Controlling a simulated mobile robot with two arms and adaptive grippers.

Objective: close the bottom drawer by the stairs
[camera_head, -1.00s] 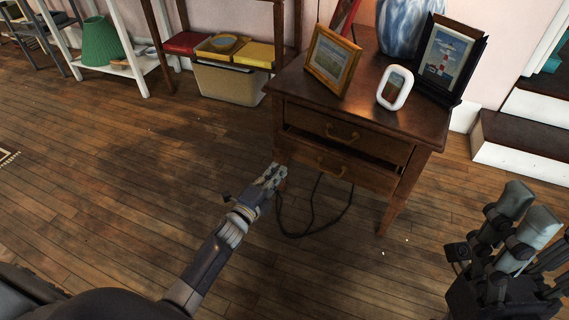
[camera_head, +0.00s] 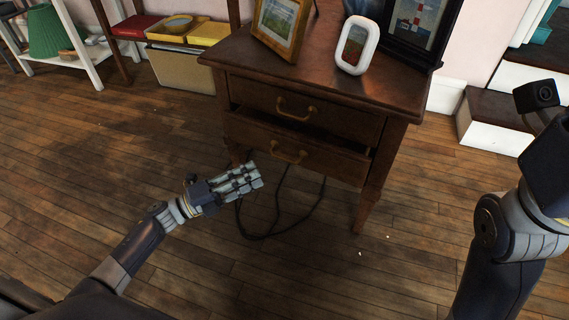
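The brown wooden side table (camera_head: 330,75) by the stairs has two drawers with brass handles. Its bottom drawer (camera_head: 320,158) is pulled out a little, with a dark gap along its top edge. The upper drawer (camera_head: 310,112) looks flush. My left gripper (camera_head: 258,178) is in front of the bottom drawer's left end, below and left of its handle (camera_head: 288,153). Its fingers lie close together and look shut, with nothing between them. I cannot tell if they touch the drawer. My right arm stands at the right edge; its fingers are out of view.
Picture frames (camera_head: 281,28) and a white oval-framed item (camera_head: 357,45) stand on the table top. A dark cable (camera_head: 270,236) loops on the floor below the drawer. The stairs (camera_head: 492,122) are at the right. The wooden floor in front is mostly clear.

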